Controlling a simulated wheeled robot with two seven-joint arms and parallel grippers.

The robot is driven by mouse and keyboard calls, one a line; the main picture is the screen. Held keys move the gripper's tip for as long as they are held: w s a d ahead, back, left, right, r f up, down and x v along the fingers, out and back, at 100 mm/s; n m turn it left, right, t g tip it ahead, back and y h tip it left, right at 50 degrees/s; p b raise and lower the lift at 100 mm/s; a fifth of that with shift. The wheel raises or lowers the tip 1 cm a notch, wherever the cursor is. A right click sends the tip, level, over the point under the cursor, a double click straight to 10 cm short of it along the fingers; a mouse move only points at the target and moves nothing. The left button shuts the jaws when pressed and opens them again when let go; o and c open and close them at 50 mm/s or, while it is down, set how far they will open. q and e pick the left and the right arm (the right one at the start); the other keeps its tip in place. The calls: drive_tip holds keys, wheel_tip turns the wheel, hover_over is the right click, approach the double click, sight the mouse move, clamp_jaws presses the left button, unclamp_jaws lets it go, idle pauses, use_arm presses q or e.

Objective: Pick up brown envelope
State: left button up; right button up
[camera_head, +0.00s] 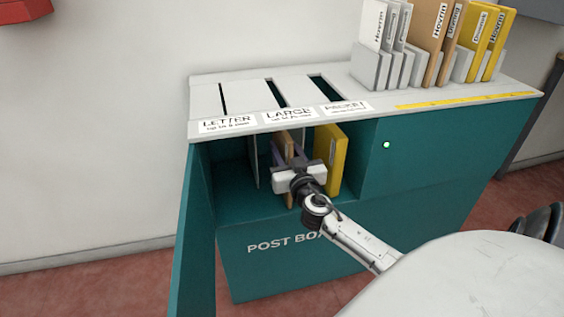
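A brown envelope (289,147) stands upright inside the open post box, in the compartment below the LARGE label. My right gripper (291,152) reaches into the box from the front, with one finger on each side of this envelope. The fingers look spread wider than the envelope is thick, with a dark gap on the right side. The gripper's body hides the envelope's middle. More brown envelopes (430,42) stand in the rack on top of the box. My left gripper is not in view.
A yellow envelope (328,160) stands close to the right of my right gripper. A thin divider (253,160) is to the left. The slotted white top (240,88) overhangs the opening. The green door (196,235) hangs open at the left. The letter compartment looks empty.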

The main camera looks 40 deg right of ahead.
drive_tip(key=shift+x, duration=1.1)
clamp_jaws()
drive_tip(key=shift+r, duration=0.1)
